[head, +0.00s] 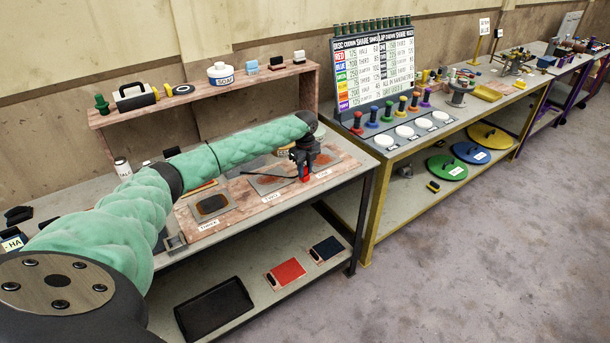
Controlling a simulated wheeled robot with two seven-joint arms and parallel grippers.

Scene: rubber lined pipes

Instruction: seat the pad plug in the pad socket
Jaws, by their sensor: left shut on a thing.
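My left gripper (304,172) is at the end of the green-sleeved arm and points down over the right part of the pinkish board on the near bench. It is shut on what looks like the pad plug, small and mostly hidden by the fingers. A thin black cord (262,175) runs left from the fingertips across a grey plate. I cannot make out the pad socket, and at this size I cannot tell whether the plug touches anything. My right gripper is out of view.
The board carries a dark pad (212,204) on a plate and several white labels. A raised shelf (225,92) stands behind, holding a white pot (220,74) and other items. Below lie a black tray (213,308) and a red pad (287,272). A scoreboard bench (375,150) adjoins right.

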